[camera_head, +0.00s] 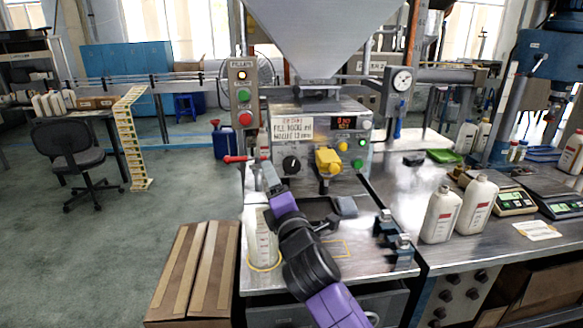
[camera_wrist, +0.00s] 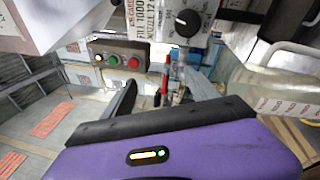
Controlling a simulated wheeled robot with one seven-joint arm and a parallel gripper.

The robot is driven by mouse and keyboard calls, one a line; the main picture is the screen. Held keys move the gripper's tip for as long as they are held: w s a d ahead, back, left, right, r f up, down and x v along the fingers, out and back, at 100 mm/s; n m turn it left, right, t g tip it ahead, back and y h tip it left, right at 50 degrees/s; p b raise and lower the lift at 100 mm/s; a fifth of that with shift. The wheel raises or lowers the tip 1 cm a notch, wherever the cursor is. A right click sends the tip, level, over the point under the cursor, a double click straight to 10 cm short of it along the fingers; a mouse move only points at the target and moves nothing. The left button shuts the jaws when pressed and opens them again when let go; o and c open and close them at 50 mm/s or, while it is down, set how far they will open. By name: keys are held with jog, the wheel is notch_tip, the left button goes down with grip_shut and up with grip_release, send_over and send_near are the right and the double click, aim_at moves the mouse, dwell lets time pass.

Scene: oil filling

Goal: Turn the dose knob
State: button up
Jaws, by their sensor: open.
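The dose knob (camera_head: 291,165) is a round black knob with a white pointer line on the front panel of the filling machine (camera_head: 318,105). It also shows in the wrist view (camera_wrist: 187,23), near the top and beyond the fingers. My gripper (camera_head: 269,178) is left of the knob and a little lower in the head picture, apart from it as far as I can tell. In the wrist view my gripper (camera_wrist: 165,88) has its two fingers spread, with no object held between them. A label plate (camera_head: 293,129) with a fill setting is above the knob.
A red-handled lever (camera_head: 236,159) sticks out left of the knob, and a yellow valve (camera_head: 327,160) is to its right. A white bottle (camera_head: 263,240) stands in a yellow ring below my arm. A button box (camera_head: 243,95) stands at upper left. Two bottles (camera_head: 441,215) stand right.

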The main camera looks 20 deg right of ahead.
aim_at(291, 168)
jog(key=shift+w+d+f+n+g+h, duration=0.45)
jog(key=shift+w+d+n+h, duration=0.25)
jog(key=shift+w+d+n, duration=0.95)
jog(key=shift+w+d+f+n+g+h, duration=0.35)
jog(key=shift+w+d+f+n+h, duration=0.25)
jog(key=shift+w+d+n, duration=1)
jog(key=shift+w+d+f+n+g+h, duration=0.4)
jog(key=shift+w+d+n+h, duration=0.65)
jog(key=shift+w, duration=1.1)
jog(key=shift+d+y, duration=0.15)
jog(key=shift+y, duration=0.1)
jog(key=shift+c, duration=0.5)
jog(key=c, duration=1.3)
jog(key=shift+o, duration=0.2)
